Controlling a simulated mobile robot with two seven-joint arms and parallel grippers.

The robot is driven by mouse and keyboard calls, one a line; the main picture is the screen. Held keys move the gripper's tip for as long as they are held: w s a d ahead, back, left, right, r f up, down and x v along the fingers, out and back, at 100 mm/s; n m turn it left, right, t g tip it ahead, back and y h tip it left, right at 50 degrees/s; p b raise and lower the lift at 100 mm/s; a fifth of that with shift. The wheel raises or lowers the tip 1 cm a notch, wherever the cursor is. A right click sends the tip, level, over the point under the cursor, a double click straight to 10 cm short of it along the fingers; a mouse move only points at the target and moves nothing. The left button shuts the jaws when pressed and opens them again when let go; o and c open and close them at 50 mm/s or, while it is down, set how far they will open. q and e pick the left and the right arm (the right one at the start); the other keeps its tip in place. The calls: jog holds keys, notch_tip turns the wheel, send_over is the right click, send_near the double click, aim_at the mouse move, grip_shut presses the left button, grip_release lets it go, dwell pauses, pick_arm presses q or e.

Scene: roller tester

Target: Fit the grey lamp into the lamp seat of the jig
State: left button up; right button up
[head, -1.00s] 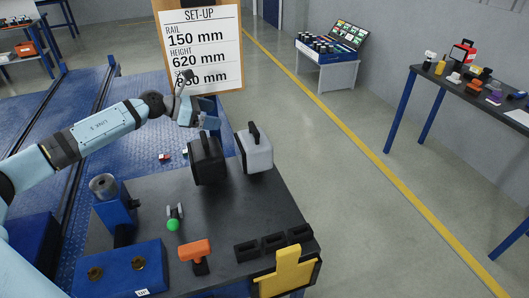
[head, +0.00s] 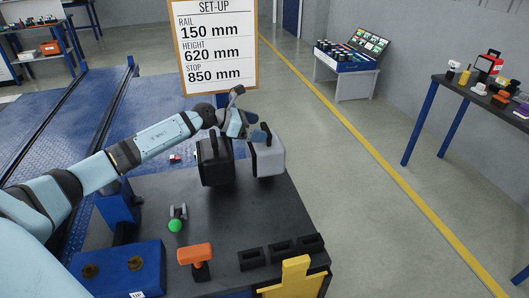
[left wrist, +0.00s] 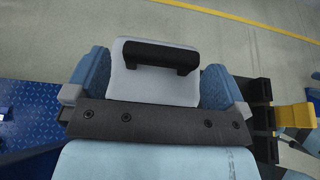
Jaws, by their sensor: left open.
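The grey lamp (head: 268,158) is a light grey box with a black handle on top. It stands upright at the far right of the dark bench top. My left gripper (head: 252,131) is open at the top of this lamp. In the left wrist view the grey lamp (left wrist: 150,87) and its black handle lie between the two spread blue fingers. Whether a finger touches it I cannot tell. A black lamp-like box (head: 215,163) stands close on its left. I cannot tell which fixture is the jig's lamp seat. My right gripper is not in view.
Black holders (head: 281,251) line the bench's front right, beside a yellow piece (head: 296,278). An orange-topped tool (head: 195,256), a green-ended part (head: 176,222) and a blue block with two holes (head: 115,268) occupy the front left. The bench middle (head: 235,215) is clear.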

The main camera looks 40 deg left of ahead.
aim_at(263, 128)
pick_arm(q)
jog(key=x, duration=0.5)
jog(key=shift+d, duration=0.1)
jog(key=shift+s+r, duration=0.1)
jog(key=c, duration=1.4)
